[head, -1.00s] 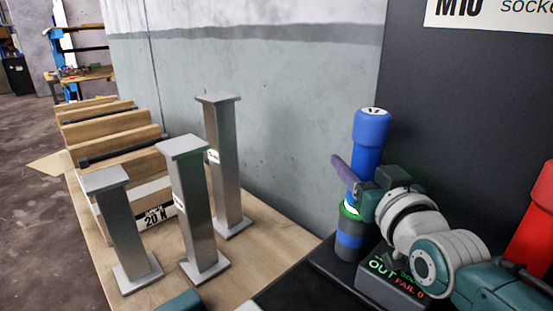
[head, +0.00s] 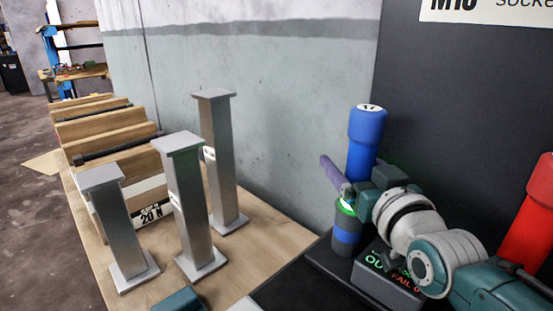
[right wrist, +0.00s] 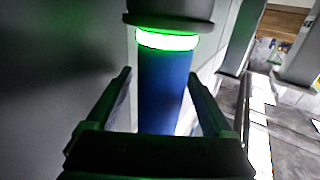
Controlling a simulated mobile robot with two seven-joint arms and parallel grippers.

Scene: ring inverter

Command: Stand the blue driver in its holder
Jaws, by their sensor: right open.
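The blue driver (head: 366,140) stands upright in its dark holder (head: 346,236), a cylinder with a blue band and a green-lit ring at its rim. My right gripper (head: 347,188) is open at the driver's lower part, just above the ring. In the right wrist view the open fingers (right wrist: 160,77) lie on either side of the blue shaft (right wrist: 163,95), with gaps showing. That view also shows the green ring (right wrist: 167,40). The driver's lower end is hidden inside the holder.
A small display box (head: 388,281) beside the holder reads "OUT" and "FAIL 0". A red cylinder (head: 530,225) stands at the right. Several grey metal posts (head: 183,205) and wooden racks (head: 105,130) stand on the table (head: 255,250) to the left. A wall is behind.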

